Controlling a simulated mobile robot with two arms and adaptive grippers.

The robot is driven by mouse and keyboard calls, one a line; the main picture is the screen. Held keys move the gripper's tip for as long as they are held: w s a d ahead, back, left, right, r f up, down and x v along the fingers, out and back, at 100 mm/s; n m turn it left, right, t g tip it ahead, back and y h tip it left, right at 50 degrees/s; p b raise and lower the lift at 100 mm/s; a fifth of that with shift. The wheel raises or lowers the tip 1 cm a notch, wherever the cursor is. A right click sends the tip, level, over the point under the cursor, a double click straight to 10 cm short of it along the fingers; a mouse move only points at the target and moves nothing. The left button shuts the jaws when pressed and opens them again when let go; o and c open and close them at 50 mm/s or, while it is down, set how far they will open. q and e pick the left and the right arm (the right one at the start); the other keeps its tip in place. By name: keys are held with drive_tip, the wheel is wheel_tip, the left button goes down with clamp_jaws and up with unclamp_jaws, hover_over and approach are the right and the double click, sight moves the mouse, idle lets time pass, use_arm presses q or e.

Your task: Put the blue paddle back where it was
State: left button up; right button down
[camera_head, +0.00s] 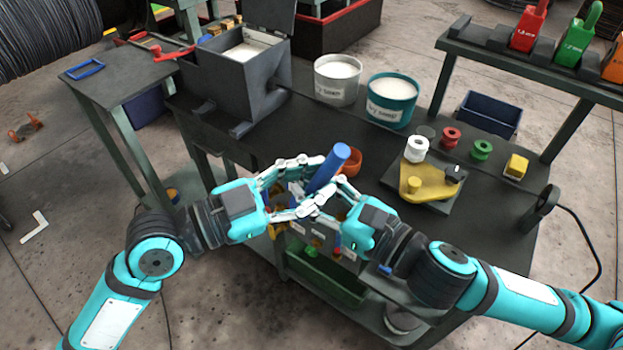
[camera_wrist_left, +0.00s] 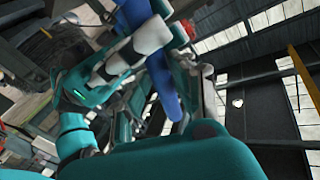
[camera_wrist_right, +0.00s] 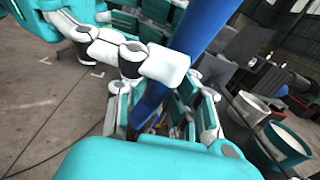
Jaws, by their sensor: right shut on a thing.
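The blue paddle (camera_head: 328,168) shows as a thick blue shaft, tilted, above the table's front edge. Its lower end is hidden by fingers. My right gripper (camera_head: 325,195) is shut on it; in the right wrist view the blue shaft (camera_wrist_right: 200,25) runs between the fingers (camera_wrist_right: 165,95). My left gripper (camera_head: 298,190) is at the same spot, its fingers close around or beside the shaft and overlapping the right ones. In the left wrist view the blue shaft (camera_wrist_left: 162,80) passes by its fingers (camera_wrist_left: 175,75); whether they press on it is unclear.
An orange-brown bowl (camera_head: 350,162) sits just behind the grippers. A grey open box (camera_head: 240,85), a white bucket (camera_head: 337,80) and a teal bucket (camera_head: 391,100) stand behind. A yellow fixture (camera_head: 425,181) and spools (camera_head: 451,137) are to the right. The table's middle is clear.

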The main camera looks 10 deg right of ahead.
use_arm(q)
clamp_jaws()
use_arm(e)
drive_tip(key=c, duration=1.2)
unclamp_jaws()
